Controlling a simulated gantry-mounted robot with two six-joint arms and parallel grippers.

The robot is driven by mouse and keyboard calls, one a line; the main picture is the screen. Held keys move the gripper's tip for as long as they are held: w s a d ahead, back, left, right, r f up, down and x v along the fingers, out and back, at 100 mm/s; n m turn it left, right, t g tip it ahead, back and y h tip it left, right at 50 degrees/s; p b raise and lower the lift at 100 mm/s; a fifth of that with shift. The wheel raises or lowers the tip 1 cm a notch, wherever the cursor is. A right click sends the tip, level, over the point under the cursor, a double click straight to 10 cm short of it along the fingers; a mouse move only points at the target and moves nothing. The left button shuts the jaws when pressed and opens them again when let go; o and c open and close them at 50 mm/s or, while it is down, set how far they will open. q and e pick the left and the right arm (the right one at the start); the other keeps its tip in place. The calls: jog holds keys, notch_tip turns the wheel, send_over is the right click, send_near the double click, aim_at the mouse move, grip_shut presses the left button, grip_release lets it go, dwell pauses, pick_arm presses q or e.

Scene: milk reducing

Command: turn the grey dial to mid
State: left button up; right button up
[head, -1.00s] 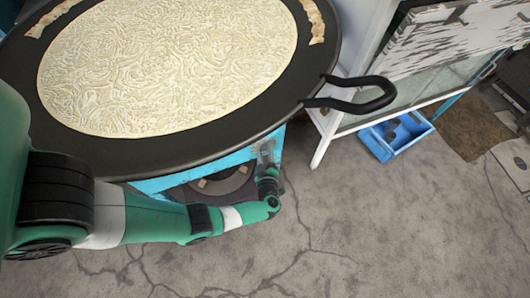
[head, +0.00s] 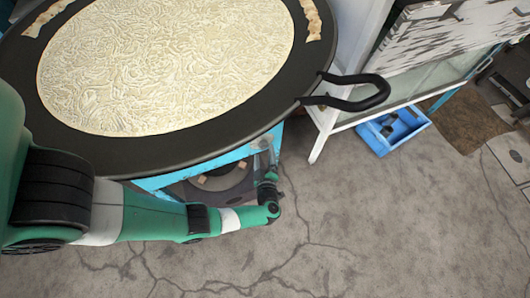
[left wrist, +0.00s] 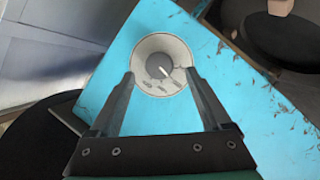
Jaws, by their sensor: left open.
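The grey dial (left wrist: 160,66) shows in the left wrist view on a pale round plate (left wrist: 149,48) fixed to a blue panel (left wrist: 240,120). A white pointer mark on the dial points down and to the right. My left gripper (left wrist: 160,76) is open, with its two fingers apart on either side of the dial's lower part. I cannot tell whether the fingers touch the dial. In the head view my left gripper (head: 264,160) is partly seen at the right end of the blue stove (head: 155,184), under the pan. The dial is hidden there. My right gripper is not in view.
A wide black pan (head: 190,150) holding pale, textured milk (head: 170,60) overhangs the stove. Its black handle (head: 350,100) sticks out to the right. A white cabinet (head: 345,60) and a blue crate (head: 410,140) stand at right. The cracked floor in front is open.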

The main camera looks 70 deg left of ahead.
pick_arm(q)
jog(key=p+v, duration=0.1)
jog(key=v, duration=0.7)
jog(key=shift+p, duration=0.4)
